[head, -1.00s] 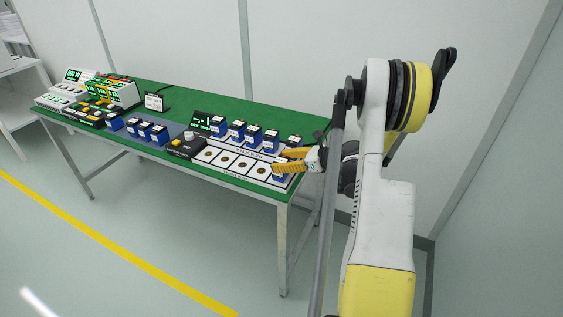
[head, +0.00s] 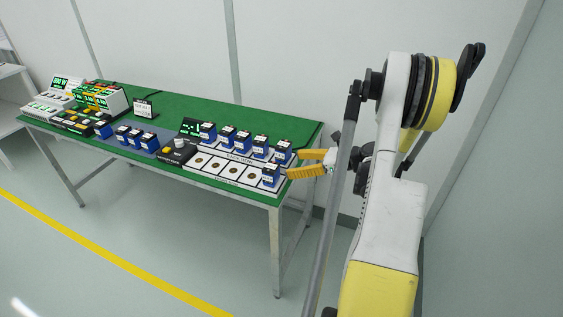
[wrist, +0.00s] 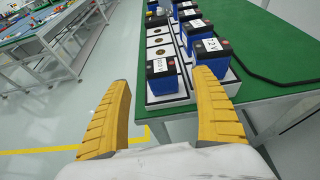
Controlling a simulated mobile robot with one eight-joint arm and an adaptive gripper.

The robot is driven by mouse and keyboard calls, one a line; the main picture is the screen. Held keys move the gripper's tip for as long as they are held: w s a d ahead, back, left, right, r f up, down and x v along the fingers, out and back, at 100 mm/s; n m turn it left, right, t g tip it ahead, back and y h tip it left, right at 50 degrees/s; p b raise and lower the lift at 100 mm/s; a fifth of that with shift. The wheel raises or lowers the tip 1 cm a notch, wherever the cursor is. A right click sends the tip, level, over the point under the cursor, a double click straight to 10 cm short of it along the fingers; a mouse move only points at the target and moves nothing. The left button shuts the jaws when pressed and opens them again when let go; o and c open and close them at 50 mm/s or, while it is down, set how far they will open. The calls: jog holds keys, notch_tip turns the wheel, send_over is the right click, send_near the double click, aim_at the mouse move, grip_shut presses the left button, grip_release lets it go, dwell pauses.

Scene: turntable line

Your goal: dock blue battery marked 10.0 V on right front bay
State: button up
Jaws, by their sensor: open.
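A blue battery (head: 270,176) with a dark top and a white label stands upright in the right-end front bay of the white dock (head: 232,178). Its label is too small to read for certain. It also shows in the wrist view (wrist: 162,77), beyond and between the fingertips. My gripper (head: 293,163) has yellow fingers, is open and empty, and sits to the right of that battery, apart from it. In the wrist view the gripper (wrist: 163,82) shows both fingers spread wide.
Several blue batteries stand in the back row, the nearest (wrist: 212,58) close to my right finger in the wrist view. The other front bays are empty, with round contacts. A black control box (head: 178,152), more batteries and lit instruments (head: 98,99) stand left on the green table (head: 180,115).

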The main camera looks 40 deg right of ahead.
jog(key=w+a+r+m+t+h, duration=0.25)
jog(key=w+r+m, duration=0.2)
jog(key=r, duration=0.65)
jog(key=w+a+r+m+t+h, duration=0.1)
jog(key=w+a+r+m+t, duration=0.15)
jog(key=w+r, duration=0.65)
jog(key=s+a+r+m+t+h, duration=0.1)
jog(key=a+r+m+h, duration=0.25)
jog(key=r+m, duration=0.4)
jog(key=s+a+r+m+h, duration=0.2)
jog(key=r+m+h, duration=0.2)
jog(key=r+m, duration=0.4)
jog(key=s+a+f+m+g+y, duration=0.3)
jog(key=s+a+f+m+g, duration=0.2)
jog(key=s+a+f+m, duration=0.4)
jog(key=s+a+f+m+g+y, duration=0.3)
jog(key=s+a+f+m+g, duration=0.3)
jog(key=a, duration=1.2)
jog(key=s+f+m, duration=0.3)
jog(key=s+f, duration=0.3)
jog(key=s, duration=0.1)
jog(key=shift+s+a+f+g, duration=0.2)
jog(key=shift+a+f+g, duration=0.1)
jog(key=shift+f, duration=0.1)
jog(key=shift+d, duration=0.1)
